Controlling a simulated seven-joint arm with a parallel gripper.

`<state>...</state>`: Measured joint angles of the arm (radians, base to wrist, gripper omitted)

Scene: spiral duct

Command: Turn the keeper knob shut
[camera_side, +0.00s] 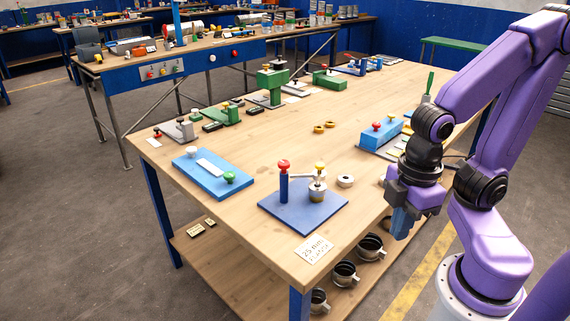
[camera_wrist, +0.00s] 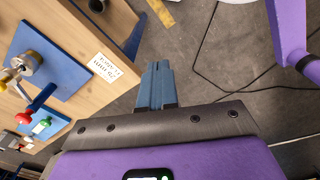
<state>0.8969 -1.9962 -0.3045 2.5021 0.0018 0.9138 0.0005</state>
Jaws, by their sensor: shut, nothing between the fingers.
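A dark blue plate (camera_side: 300,212) lies near the front corner of the wooden table. On it stand a blue post with a red knob (camera_side: 283,164) and a metal cylinder (camera_side: 317,191) with a yellow knob (camera_side: 320,167). A pale arm spans between them. I cannot tell which knob is the keeper knob. The wrist view also shows the red knob (camera_wrist: 25,118), the yellow knob (camera_wrist: 3,86) and the cylinder (camera_wrist: 26,63). My gripper (camera_side: 400,236) hangs off the table's right edge, apart from the fixture. Its blue fingers (camera_wrist: 156,66) are shut and empty.
A sign (camera_side: 313,248) sits at the front edge. Cups (camera_side: 344,272) stand below.

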